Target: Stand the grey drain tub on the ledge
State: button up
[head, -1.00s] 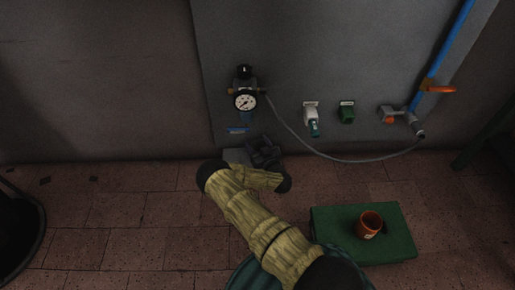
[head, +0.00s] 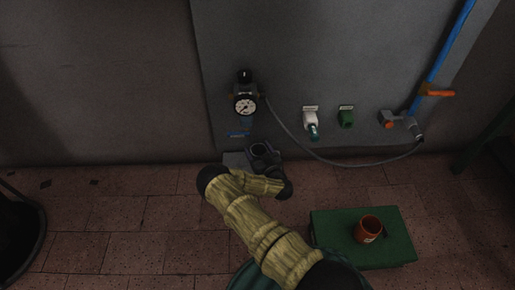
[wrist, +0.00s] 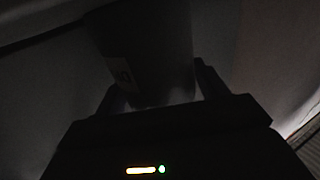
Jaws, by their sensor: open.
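The grey drain tub (wrist: 150,50) is a dark, round-sided vessel with a pale label in the wrist view. It sits between the two fingers of my gripper (wrist: 157,88), which is open around it. In the head view the dark round rim of the tub (head: 260,149) shows just beyond my gripper (head: 266,162), below the gauge. The pale grey ledge (head: 235,159) sticks out low on the wall panel, left of the tub. My gripper hides the tub's base, so I cannot tell whether it rests on the ledge.
A pressure gauge (head: 245,105) hangs above the ledge. A grey hose (head: 330,160) runs right to a blue pipe (head: 445,55) with an orange handle. A green box (head: 330,225) bears an orange-brown mug (head: 368,229).

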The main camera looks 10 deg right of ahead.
jog(key=s+d+p, duration=0.2)
jog(key=s+p, duration=0.3)
jog(key=s, duration=0.5)
jog(key=shift+s+p, duration=0.35)
jog(key=w+d+r+m+g+h, duration=0.3)
jog(key=w+d+r+m+h, duration=0.1)
jog(key=w+r+m+h, duration=0.25)
notch_tip(320, 180, up, 8)
jog(key=s+f+m+g, duration=0.1)
jog(key=s+g, duration=0.2)
jog(key=g, duration=0.2)
jog(key=s+a+r+n+g+y, duration=0.1)
jog(key=s+a+r+n+g, duration=0.1)
jog(key=s+r, duration=0.7)
jog(key=s+a+r+n+g+y, duration=0.2)
jog(key=s+a+r+g, duration=0.3)
jog(key=s+r, duration=0.5)
jog(key=s+a+n, duration=0.1)
jog(key=s, duration=0.3)
jog(key=shift+s+a+r, duration=0.25)
jog(key=shift+s+a, duration=0.15)
